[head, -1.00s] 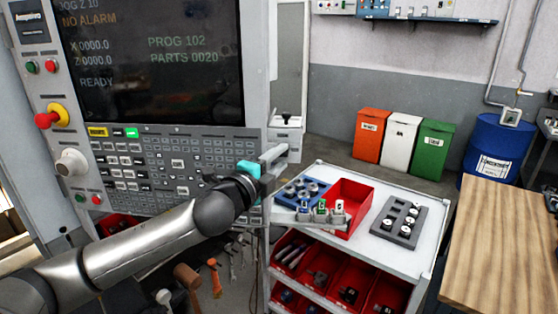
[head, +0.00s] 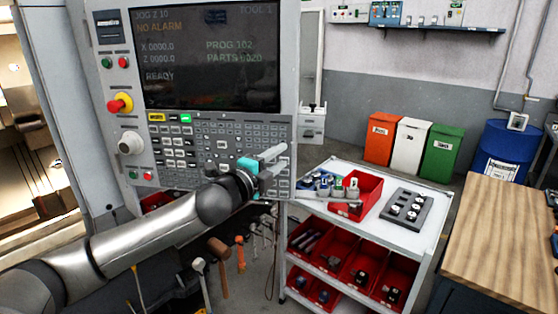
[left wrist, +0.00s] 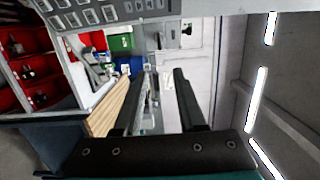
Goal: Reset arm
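My left arm comes in from the lower left of the head view, silver-grey with a teal band near the wrist. My left gripper (head: 276,160) is in front of the lower right corner of the machine control panel (head: 215,145). Whether it touches the panel cannot be told. In the left wrist view, the two dark fingers of my left gripper (left wrist: 163,75) stand apart with nothing between them. My right gripper is in neither view.
A cart (head: 340,235) with red bins and a dark tool tray (head: 407,209) stands right of the gripper. A wooden table (head: 505,230) is at the right edge. Orange, white and green bins and a blue drum (head: 505,150) stand behind. Hammers hang below the panel.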

